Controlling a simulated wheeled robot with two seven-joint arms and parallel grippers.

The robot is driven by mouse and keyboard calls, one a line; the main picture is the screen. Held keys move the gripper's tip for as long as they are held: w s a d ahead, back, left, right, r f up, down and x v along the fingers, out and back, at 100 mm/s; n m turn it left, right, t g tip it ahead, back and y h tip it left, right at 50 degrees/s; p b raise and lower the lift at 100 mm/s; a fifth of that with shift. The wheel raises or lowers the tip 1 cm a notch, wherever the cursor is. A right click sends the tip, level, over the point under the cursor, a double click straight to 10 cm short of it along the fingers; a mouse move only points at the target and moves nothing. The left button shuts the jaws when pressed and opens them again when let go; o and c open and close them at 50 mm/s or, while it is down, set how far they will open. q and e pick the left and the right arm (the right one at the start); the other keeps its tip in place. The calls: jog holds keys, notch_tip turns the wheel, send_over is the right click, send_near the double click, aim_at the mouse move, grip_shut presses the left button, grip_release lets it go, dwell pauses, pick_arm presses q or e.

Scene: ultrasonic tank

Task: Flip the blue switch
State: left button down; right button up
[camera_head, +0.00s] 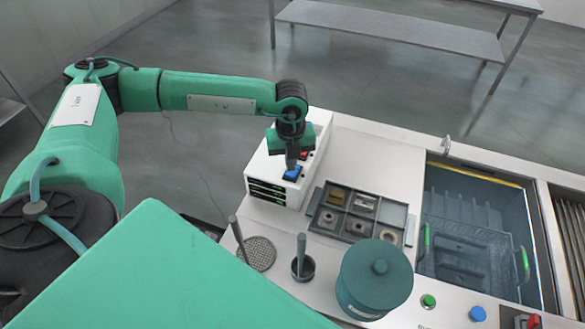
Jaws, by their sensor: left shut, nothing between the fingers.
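The blue switch (292,173) is on the top of a white box (262,165) near the left end of the counter. A red switch (305,155) sits just behind it. My left gripper (292,167) points down at the blue switch, with its fingers shut and empty. The fingertips are at the switch and seem to touch it; they hide part of it. I cannot tell which way the switch is set. My right gripper is not in view.
A divided tray (362,212) of metal parts lies right of the box. A water tank with a basket (470,235) is at the right.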

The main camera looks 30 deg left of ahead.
aim_at(290, 174)
pick_arm(q)
jog(key=shift+f, duration=0.1)
dwell(0.6)
jog(key=shift+f+b, duration=0.9)
dwell(0.3)
jog(key=shift+s+r, duration=0.1)
jog(key=shift+r+p, duration=0.55)
jog(key=shift+r, duration=0.4)
jog(key=shift+r+p, duration=0.95)
jog(key=shift+r, duration=1.55)
jog(key=shift+f, duration=0.1)
